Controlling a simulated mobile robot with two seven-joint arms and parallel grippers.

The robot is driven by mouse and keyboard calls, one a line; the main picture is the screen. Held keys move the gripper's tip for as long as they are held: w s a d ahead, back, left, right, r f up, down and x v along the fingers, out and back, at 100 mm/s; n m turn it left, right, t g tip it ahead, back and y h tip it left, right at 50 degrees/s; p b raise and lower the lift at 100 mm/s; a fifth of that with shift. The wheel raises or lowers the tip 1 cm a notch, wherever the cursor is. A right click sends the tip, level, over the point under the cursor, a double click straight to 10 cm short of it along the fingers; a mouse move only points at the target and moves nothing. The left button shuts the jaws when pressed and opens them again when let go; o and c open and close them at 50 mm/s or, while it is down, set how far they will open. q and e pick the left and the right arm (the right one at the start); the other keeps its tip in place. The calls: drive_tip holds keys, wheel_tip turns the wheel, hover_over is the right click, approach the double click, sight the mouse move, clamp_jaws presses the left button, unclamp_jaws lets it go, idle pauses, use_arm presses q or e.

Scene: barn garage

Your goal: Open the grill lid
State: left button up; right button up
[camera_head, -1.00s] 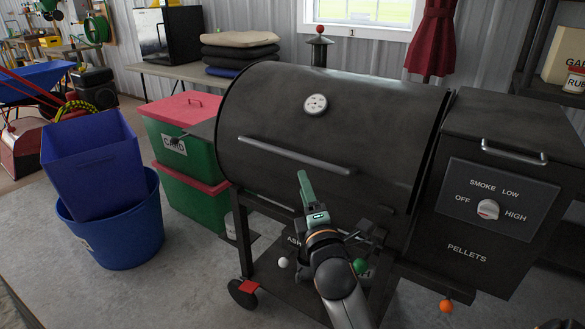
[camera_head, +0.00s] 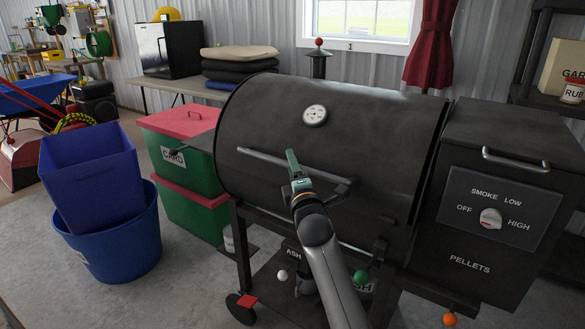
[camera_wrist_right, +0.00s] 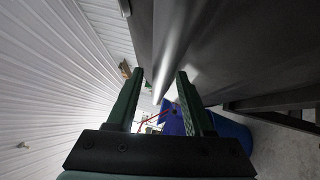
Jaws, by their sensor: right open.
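The black barrel grill has its lid (camera_head: 370,125) closed, with a round thermometer dial on it. The long metal lid handle (camera_head: 262,158) runs across the lid's lower front. My right gripper (camera_head: 294,160) is at the middle of this handle, its green fingers open. In the right wrist view, the handle (camera_wrist_right: 172,58) shows as a bright bar running between the two fingertips (camera_wrist_right: 158,80). I cannot tell whether the fingers touch it. My left gripper is in neither view.
A pellet hopper (camera_head: 470,265) with a dial adjoins the grill's right side. Green storage boxes with red lids (camera_head: 185,118) stand left of the grill, near blue bins (camera_head: 95,175). A table with cushions (camera_head: 240,68) is behind. Concrete floor is open at front left.

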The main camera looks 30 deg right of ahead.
clamp_jaws()
idle(0.4)
idle(1.0)
